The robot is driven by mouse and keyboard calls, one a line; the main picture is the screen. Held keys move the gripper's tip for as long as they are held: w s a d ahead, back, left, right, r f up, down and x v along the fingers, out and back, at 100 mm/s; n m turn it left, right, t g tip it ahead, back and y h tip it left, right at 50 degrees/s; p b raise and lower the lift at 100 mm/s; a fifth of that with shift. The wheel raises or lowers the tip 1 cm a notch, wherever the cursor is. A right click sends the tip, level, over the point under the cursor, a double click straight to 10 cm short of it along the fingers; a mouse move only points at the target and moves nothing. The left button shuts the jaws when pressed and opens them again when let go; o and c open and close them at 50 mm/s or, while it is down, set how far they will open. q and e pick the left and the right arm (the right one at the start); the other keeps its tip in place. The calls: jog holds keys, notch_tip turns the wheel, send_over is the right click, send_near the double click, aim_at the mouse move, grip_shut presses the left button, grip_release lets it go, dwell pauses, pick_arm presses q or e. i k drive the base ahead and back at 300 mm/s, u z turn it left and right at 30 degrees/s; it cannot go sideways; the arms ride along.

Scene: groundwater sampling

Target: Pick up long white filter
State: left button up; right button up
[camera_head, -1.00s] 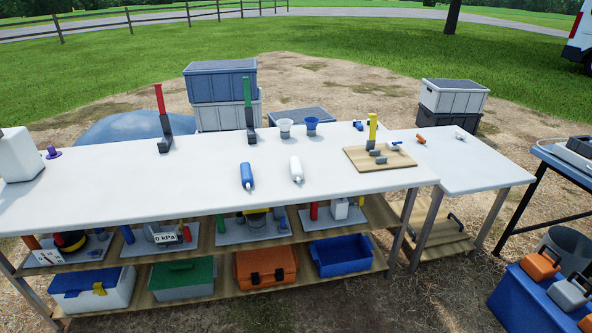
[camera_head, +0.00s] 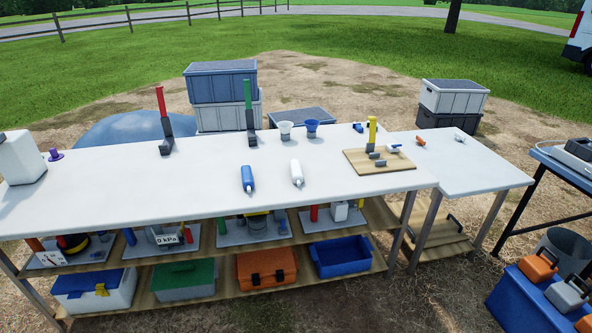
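A long white filter (camera_head: 297,173) lies on the white table (camera_head: 120,200), near its front edge and right of the middle. It is a white capsule with a narrow tip toward the front. A blue filter (camera_head: 247,179) of similar shape lies to its left, with a gap between them. Neither of my grippers shows in the head view.
Behind the filters stand a white cup (camera_head: 285,131), a blue cup (camera_head: 312,128), and green (camera_head: 248,110) and red (camera_head: 161,105) upright handles. A wooden board (camera_head: 365,166) with a yellow-handled fitting lies right. The tabletop around the filters is clear. A shelf below holds bins.

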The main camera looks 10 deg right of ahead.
aim_at(297, 176)
jog(key=u, duration=0.65)
jog(key=i, duration=1.4)
jog(key=z, duration=0.35)
